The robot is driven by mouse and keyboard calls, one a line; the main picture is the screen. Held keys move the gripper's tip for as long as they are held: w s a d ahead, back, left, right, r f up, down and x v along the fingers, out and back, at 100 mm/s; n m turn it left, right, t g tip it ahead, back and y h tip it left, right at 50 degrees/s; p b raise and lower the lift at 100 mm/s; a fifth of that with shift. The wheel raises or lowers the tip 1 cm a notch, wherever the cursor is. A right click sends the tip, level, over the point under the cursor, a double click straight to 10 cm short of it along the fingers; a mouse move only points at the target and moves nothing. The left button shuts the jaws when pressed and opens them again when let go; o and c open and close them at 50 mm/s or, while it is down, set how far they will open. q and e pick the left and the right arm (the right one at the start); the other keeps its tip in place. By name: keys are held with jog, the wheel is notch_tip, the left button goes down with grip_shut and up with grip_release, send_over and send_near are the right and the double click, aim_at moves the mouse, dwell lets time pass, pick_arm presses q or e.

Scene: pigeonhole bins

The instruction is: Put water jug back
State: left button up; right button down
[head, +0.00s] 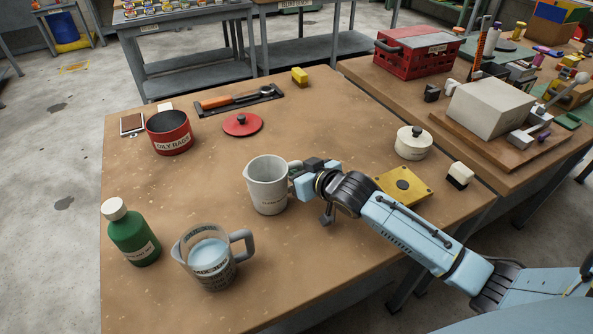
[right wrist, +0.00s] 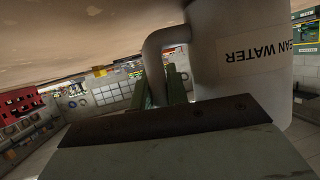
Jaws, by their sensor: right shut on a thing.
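The water jug (head: 267,190) is a pale grey pitcher, upright near the middle of the brown table. In the right wrist view, which is upside down, its side (right wrist: 240,50) carries the label "CLEAN WATER", partly cut off. My right gripper (head: 297,178) comes in from the right and is shut on the jug's handle (right wrist: 156,62). I cannot tell whether the jug's base touches the table. My left gripper is not in view.
A clear measuring jug (head: 208,262) with pale blue liquid and a green bottle (head: 132,238) stand front left. A red "OILY RAGS" can (head: 170,135), red lid (head: 242,124), white lidded pot (head: 413,145) and yellow plate (head: 402,184) lie around. The table's middle left is clear.

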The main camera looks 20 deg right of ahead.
jog(key=c, duration=1.4)
grip_release()
jog(key=shift+f, duration=0.1)
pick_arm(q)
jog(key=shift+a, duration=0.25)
pick_arm(e)
jog(key=shift+o, duration=0.2)
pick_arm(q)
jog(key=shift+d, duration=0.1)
